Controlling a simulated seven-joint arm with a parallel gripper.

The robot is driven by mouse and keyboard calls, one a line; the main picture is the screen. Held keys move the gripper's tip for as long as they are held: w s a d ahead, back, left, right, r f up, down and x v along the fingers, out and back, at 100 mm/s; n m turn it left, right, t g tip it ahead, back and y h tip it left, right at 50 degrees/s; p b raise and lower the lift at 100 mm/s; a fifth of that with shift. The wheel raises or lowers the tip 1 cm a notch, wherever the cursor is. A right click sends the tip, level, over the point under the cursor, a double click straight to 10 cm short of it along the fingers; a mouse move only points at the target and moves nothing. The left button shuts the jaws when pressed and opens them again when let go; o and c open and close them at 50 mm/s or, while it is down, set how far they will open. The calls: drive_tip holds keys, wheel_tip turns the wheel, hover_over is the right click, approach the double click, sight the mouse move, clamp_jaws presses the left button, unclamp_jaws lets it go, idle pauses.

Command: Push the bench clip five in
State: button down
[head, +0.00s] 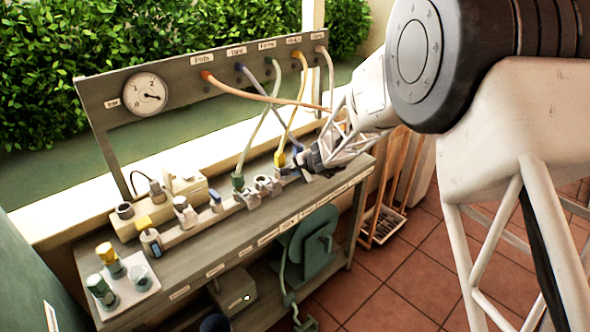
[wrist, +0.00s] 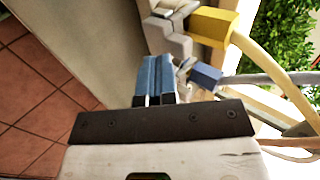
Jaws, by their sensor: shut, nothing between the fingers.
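My gripper (head: 302,164) is at the right end of the row of hose clips on the bench. In the wrist view its two blue-faced fingers (wrist: 155,85) are together with nothing between them. A blue hose plug (wrist: 207,75) sits just right of the fingertips, beside a pale clip part (wrist: 184,70). Beyond it a yellow plug (wrist: 212,26) sits at a pale, stepped clip (wrist: 170,42). In the head view the yellow plug (head: 280,158) is left of my gripper, and the green plug (head: 238,182) is further left. My gripper hides much of the row's right end; I cannot read which clip is number five.
Hoses hang from a labelled back board (head: 225,75) with a gauge (head: 146,94), and some cross near my arm. A tray (head: 135,288) with bottles stands at the bench's left end. A green reel (head: 308,247) is below. The tiled floor (head: 400,275) is open at right.

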drive_tip(key=f+v, duration=0.1)
drive_tip(key=v, duration=1)
drive_tip(key=shift+s+d+r, duration=0.2)
drive_tip(key=shift+s+d, duration=0.25)
drive_tip(key=shift+d, duration=0.05)
drive_tip(key=shift+s+r, duration=0.1)
drive_tip(key=s+d+r+n+g+h, duration=0.1)
drive_tip(key=s+d+r+n, duration=0.2)
drive_tip(key=s+r, duration=0.6)
drive_tip(key=s+d+r+n+g+h, duration=0.1)
drive_tip(key=s+d+r+n+g, duration=0.3)
drive_tip(key=s, duration=0.9)
drive_tip(key=s+d+r+n+h, duration=0.1)
drive_tip(key=s+d, duration=0.3)
drive_tip(key=s, duration=0.7)
drive_tip(key=s+d+r+t+h, duration=0.1)
drive_tip(key=s+d+h, duration=0.2)
drive_tip(key=s, duration=0.8)
drive_tip(key=shift+s+d+n+h, duration=0.25)
drive_tip(key=shift+d+n+h, duration=0.15)
drive_tip(key=shift+d, duration=0.5)
